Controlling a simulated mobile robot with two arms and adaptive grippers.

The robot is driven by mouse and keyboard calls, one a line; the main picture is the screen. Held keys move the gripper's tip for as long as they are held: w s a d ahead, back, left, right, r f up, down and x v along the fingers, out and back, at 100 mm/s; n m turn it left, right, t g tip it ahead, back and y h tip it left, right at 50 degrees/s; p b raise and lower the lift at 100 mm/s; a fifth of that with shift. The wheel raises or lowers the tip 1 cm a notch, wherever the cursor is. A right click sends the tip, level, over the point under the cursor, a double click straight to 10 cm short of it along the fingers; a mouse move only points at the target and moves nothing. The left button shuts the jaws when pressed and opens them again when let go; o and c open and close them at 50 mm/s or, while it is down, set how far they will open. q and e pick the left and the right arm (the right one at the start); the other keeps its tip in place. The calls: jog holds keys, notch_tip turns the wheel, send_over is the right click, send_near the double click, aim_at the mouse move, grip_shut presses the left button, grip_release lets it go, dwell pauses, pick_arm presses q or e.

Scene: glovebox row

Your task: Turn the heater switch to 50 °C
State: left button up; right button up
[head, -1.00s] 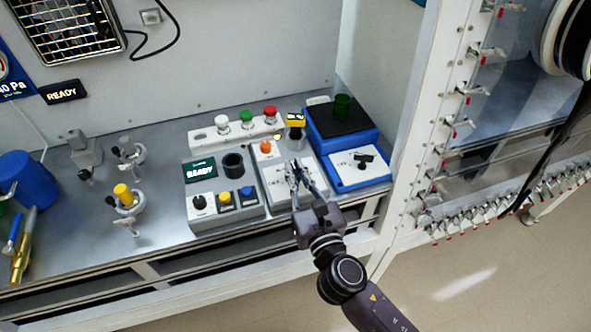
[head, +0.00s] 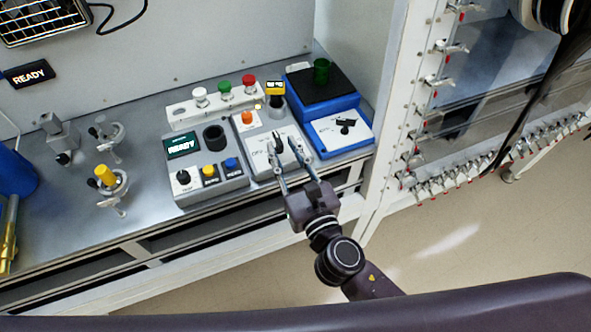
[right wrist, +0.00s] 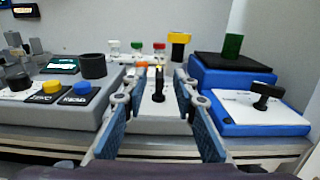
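A grey box with a white, faintly lettered top (head: 262,158) carries a black upright switch handle. I cannot read its temperature marks. My right gripper (head: 286,153) is open at this box, one finger on each side of the handle. In the right wrist view the black handle (right wrist: 158,84) stands between the two open fingers (right wrist: 157,101), with gaps on both sides. A second black switch (head: 348,126) sits on the white front panel of the blue unit to the right; it also shows in the right wrist view (right wrist: 266,95). My left gripper is not in view.
The blue unit (head: 312,110) has a black top plate with a green cup (head: 321,70). Left of the box is a grey READY console (head: 205,183) with a black knob and two buttons. Behind stands a strip with white, green and red buttons (head: 225,90).

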jog(key=v, duration=0.8)
jog(key=shift+s, duration=0.2)
jog(key=d+f+m+g+h, duration=0.1)
jog(key=d+f+m+g, duration=0.2)
jog(key=f, duration=0.8)
jog(key=d+f+m+g+h, duration=0.2)
jog(key=f+m, duration=0.3)
jog(key=f, duration=0.6)
jog(key=s+d+f+m+g+h, duration=0.1)
jog(key=s+d+f+m, duration=0.15)
jog(key=f, duration=0.35)
jog(key=s+d+f+m+g, duration=0.1)
jog(key=s+d+f+m, duration=0.1)
jog(key=f+m, duration=0.25)
jog(key=s+d+f+m+g+h, duration=0.1)
jog(key=s+d+f+m+g, duration=0.15)
jog(key=f, duration=0.45)
jog(key=s+d+f+m+g, duration=0.3)
jog(key=s+f+m, duration=0.6)
jog(key=s, duration=0.4)
jog(key=s+d+f+m+g, duration=0.3)
jog(key=s+f+m, duration=0.6)
jog(key=s, duration=0.4)
jog(key=shift+s+d+m+g+h, duration=0.3)
jog(key=shift+s+d+m+g, duration=0.1)
jog(key=shift+d+m, duration=0.45)
